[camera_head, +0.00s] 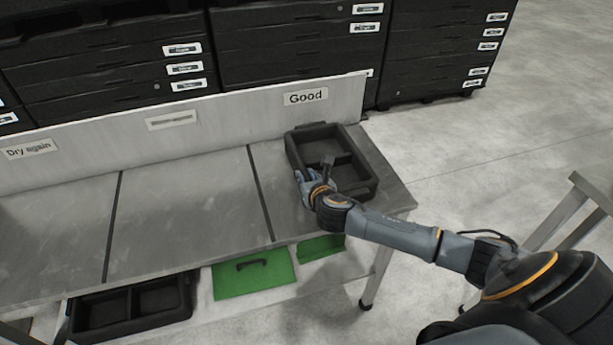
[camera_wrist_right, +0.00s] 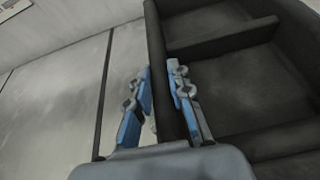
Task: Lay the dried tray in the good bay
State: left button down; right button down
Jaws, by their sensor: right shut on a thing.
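A black tray (camera_head: 356,147) with inner dividers is at the right end of the metal table, in the bay under the "Good" sign (camera_head: 305,97). I cannot tell whether it rests on the table or sits slightly above it. My right gripper (camera_head: 311,186) is shut on the tray's left wall. In the right wrist view, the two blue-padded fingers (camera_wrist_right: 160,100) stand on either side of the tray wall (camera_wrist_right: 157,42), and the tray's compartments lie to the right. My left gripper is not in view.
Thin dark strips divide the table top (camera_head: 185,205) into bays; the middle bays are clear. A "Dry again" sign (camera_head: 28,149) is at the left. Black drawer cabinets (camera_head: 290,45) stand behind.

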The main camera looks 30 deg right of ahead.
jog(key=c, duration=1.2)
grip_release()
jog(key=shift+r, duration=0.1)
jog(key=v, duration=1.2)
jog(key=shift+s, duration=0.1)
